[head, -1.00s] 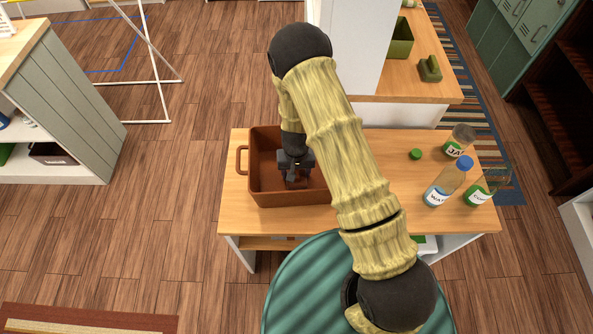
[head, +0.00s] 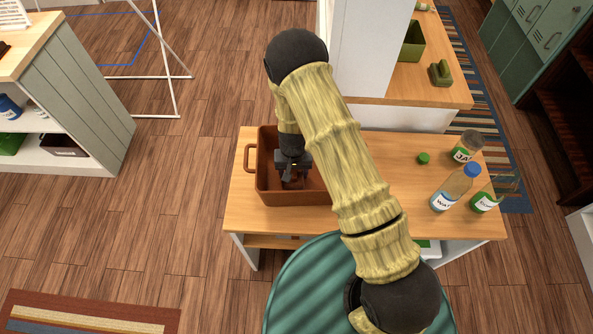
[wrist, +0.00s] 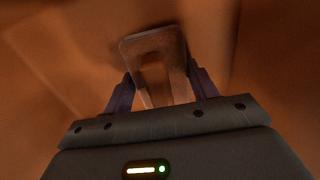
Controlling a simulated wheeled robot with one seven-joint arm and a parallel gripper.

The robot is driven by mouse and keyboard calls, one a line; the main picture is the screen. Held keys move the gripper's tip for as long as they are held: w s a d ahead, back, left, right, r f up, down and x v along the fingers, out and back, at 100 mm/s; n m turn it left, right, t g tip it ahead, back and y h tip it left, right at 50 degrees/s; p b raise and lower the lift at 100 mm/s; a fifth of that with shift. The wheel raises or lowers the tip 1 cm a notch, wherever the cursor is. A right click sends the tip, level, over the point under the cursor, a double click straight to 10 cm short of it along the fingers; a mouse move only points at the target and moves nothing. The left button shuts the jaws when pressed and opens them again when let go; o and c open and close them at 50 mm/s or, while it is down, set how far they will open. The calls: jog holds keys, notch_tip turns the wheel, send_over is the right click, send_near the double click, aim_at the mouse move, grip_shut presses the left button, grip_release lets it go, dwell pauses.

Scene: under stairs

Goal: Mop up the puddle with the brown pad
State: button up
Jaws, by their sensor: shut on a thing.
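My gripper (head: 292,178) is down inside a brown open bin (head: 251,158) on the wooden table, near the bin's left side. In the wrist view my gripper (wrist: 162,88) is shut on a brown piece with a raised, frame-like top (wrist: 150,48), which appears to be the brown pad. The pad sits between the two fingers, with the bin's brown inside around it. In the head view the pad is mostly hidden by the gripper and is hard to tell from the bin. My arm covers the bin's right side. I see no puddle in either view.
On the table's right stand a water bottle (head: 455,188), a jar (head: 466,147), and a clear container with a green label (head: 486,201). A green lid (head: 423,158) lies near them. A counter with a green block (head: 440,73) and a white partition (head: 372,45) stand behind.

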aim_at(311, 177)
jog(key=shift+d, duration=0.1)
jog(key=shift+w+d+b, duration=0.15)
jog(key=shift+d+b, duration=0.3)
jog(key=shift+d, duration=2.45)
jog(key=shift+a, duration=0.2)
jog(key=shift+a+p, duration=0.35)
jog(key=shift+a, duration=2.45)
jog(key=shift+d, duration=1.5)
jog(key=shift+r, duration=0.1)
notch_tip(311, 177, up, 19)
jog(key=p, duration=1.3)
jog(key=shift+r, duration=0.2)
